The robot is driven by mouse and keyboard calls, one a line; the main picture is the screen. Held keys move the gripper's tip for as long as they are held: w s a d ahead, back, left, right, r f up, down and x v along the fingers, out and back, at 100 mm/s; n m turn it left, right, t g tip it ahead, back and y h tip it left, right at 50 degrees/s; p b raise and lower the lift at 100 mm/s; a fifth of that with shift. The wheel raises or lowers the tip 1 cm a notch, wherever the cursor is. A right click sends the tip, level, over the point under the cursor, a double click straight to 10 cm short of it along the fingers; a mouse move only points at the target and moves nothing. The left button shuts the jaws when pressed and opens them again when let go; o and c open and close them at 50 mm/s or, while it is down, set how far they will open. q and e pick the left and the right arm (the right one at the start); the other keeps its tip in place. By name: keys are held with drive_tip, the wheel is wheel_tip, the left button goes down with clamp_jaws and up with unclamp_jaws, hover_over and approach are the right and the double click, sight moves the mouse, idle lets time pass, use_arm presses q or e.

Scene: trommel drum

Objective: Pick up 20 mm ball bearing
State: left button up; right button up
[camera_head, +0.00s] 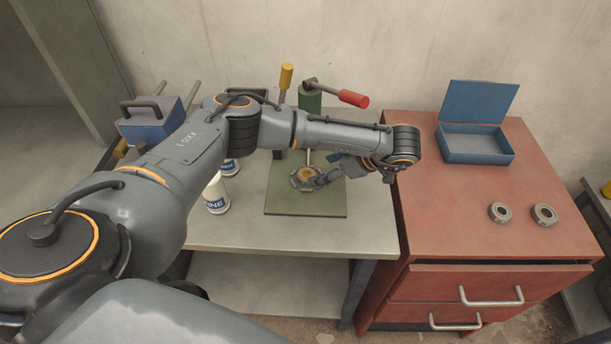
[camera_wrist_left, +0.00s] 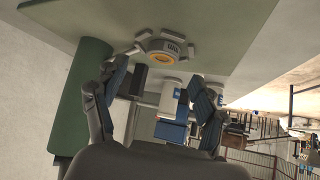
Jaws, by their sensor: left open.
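Two grey metal rings lie on the red cabinet top, a left one (camera_head: 499,212) and a right one (camera_head: 543,214). Both look like bearings, and their size marks are too small to read. A round grey part with an orange centre (camera_head: 306,175) sits on the green press plate (camera_head: 300,207). It also shows between the fingertips in the left wrist view (camera_wrist_left: 162,50). My left gripper (camera_head: 322,180) is low over the plate beside this part, open, with its fingers spread. Whether a finger touches the part I cannot tell. My right gripper is out of view.
The press has a green column (camera_head: 310,98) and a red-handled lever (camera_head: 353,98) behind my left arm. An open blue box (camera_head: 476,146) stands on the cabinet. White bottles (camera_head: 215,194) and a blue case (camera_head: 150,120) are on the bench at left. A cabinet drawer (camera_head: 500,284) is slightly open.

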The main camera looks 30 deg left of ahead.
sight(307, 174)
use_arm(q)
drive_tip(key=shift+s+a+f, duration=0.1)
drive_tip(key=shift+a+f, duration=0.25)
drive_tip(key=shift+f, duration=0.05)
drive_tip(key=x, duration=0.4)
drive_tip(key=shift+s+a, duration=0.15)
drive_tip(key=shift+a, duration=0.15)
drive_tip(key=shift+d, duration=0.1)
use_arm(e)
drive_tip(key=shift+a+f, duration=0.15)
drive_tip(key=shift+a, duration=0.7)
